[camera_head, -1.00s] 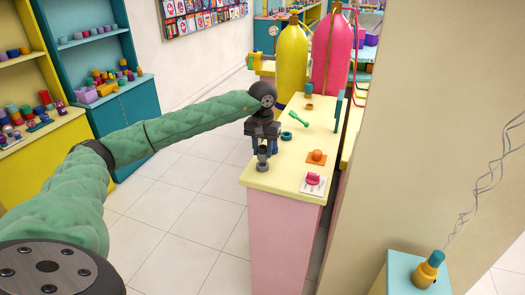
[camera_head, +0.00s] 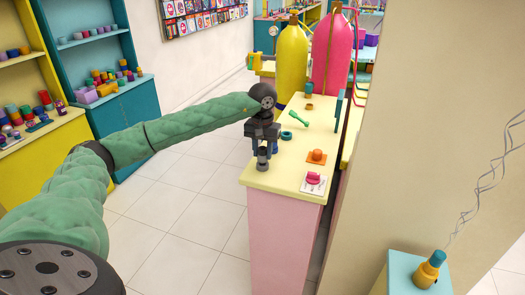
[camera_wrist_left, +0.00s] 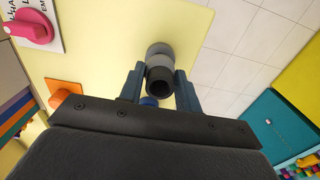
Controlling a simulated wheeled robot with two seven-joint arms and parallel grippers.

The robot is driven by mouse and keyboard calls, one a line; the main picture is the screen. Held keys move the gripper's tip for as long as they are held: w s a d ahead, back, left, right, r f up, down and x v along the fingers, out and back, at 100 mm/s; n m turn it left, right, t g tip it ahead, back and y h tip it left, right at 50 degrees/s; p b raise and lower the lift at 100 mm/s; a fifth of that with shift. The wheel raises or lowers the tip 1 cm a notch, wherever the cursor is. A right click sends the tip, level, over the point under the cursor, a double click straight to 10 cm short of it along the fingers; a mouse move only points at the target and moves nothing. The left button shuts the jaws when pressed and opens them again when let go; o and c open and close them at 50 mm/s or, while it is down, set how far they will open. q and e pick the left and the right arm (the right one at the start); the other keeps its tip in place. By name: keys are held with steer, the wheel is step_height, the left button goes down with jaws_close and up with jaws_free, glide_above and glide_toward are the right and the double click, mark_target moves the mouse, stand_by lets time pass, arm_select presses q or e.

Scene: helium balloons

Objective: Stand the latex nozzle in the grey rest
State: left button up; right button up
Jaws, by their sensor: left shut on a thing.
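My left gripper (camera_head: 262,146) is shut on the dark latex nozzle (camera_head: 262,153) at the near left corner of the counter. In the left wrist view, the nozzle's hollow black end (camera_wrist_left: 160,80) shows between the two blue-grey fingers of the gripper (camera_wrist_left: 160,71). The grey rest (camera_head: 262,165) is directly below the nozzle in the head view. Grey round parts (camera_wrist_left: 159,50) show just beyond the nozzle in the wrist view. The nozzle looks about upright and in line with the rest. I cannot tell how deep it sits in it. My right gripper is not in view.
The cream counter top (camera_head: 283,180) also bears an orange piece (camera_head: 317,156), a pink piece (camera_head: 313,178) on a white card, a teal ring (camera_head: 286,135) and a green tool (camera_head: 298,118). Yellow (camera_head: 292,58) and pink (camera_head: 331,55) gas cylinders stand behind. Floor is clear left of the counter.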

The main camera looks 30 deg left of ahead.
arm_select(q)
steer(key=shift+f+b, duration=0.55)
steer(key=shift+f, duration=0.2)
steer(key=o, duration=1.3)
steer(key=shift+c, duration=0.2)
steer(key=shift+r, duration=0.1)
steer(key=shift+r+p, duration=0.9)
steer(key=shift+r, duration=3.05)
